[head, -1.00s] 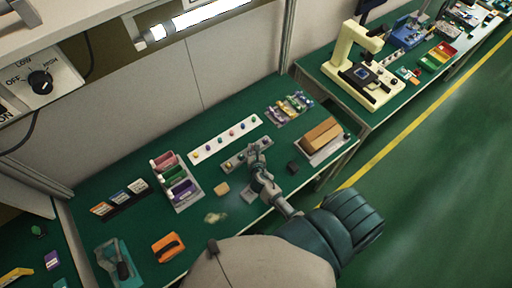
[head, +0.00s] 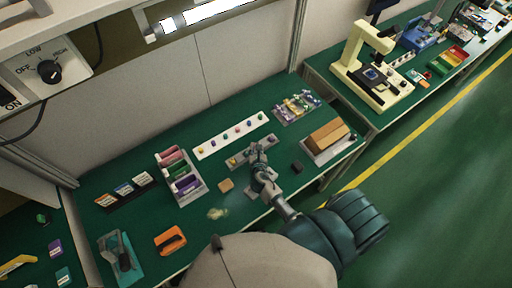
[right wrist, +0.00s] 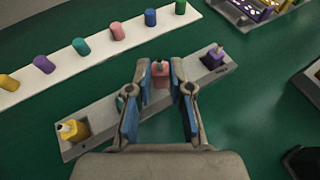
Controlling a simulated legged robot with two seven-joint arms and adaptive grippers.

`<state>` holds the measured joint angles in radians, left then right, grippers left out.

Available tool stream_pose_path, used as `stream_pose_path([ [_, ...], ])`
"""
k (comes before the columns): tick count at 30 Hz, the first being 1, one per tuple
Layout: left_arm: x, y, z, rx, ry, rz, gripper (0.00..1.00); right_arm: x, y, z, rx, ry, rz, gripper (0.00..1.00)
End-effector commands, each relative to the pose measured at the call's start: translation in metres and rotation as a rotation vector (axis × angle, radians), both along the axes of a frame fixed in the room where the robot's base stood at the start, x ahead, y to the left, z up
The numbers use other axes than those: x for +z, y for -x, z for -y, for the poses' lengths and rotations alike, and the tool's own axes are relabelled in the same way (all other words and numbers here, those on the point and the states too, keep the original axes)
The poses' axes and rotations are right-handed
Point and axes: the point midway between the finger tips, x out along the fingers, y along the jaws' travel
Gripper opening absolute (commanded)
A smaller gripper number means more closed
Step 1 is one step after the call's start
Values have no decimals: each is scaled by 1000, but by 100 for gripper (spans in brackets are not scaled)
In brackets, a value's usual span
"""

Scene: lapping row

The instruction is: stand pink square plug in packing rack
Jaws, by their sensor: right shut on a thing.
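The pink square plug (right wrist: 160,76) is upright between the fingertips of my right gripper (right wrist: 161,84), which is shut on it. The gripper is over the middle of the grey packing rack (right wrist: 98,125); I cannot tell whether the plug's base is seated in it or just above. A yellow plug (right wrist: 72,130) stands at the rack's left end and a purple plug (right wrist: 214,56) at its right end. A teal plug is partly hidden behind the left finger. In the head view my right gripper (head: 258,160) is at the rack (head: 237,162). My left gripper is not in view.
A white strip (head: 205,150) with several coloured plugs lies behind the rack. A grey bin (head: 188,198) with coloured compartments stands to the left. A brown box (head: 326,136) on a tray is to the right. A small dark block (head: 296,167) lies near the gripper.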

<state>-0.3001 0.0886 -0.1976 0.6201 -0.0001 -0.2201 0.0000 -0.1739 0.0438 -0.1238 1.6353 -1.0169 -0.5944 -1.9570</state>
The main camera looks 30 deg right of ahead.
Motion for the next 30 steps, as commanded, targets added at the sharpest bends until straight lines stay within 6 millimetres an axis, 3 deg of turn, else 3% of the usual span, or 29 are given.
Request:
stream_pose_path([
  [8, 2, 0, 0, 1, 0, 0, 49, 0, 0, 6, 0, -3, 0, 0],
  [17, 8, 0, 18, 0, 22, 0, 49, 1, 0, 12, -3, -6, -2, 0],
  [30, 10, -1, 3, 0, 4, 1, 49, 0, 0, 20, -5, -13, -1, 0],
])
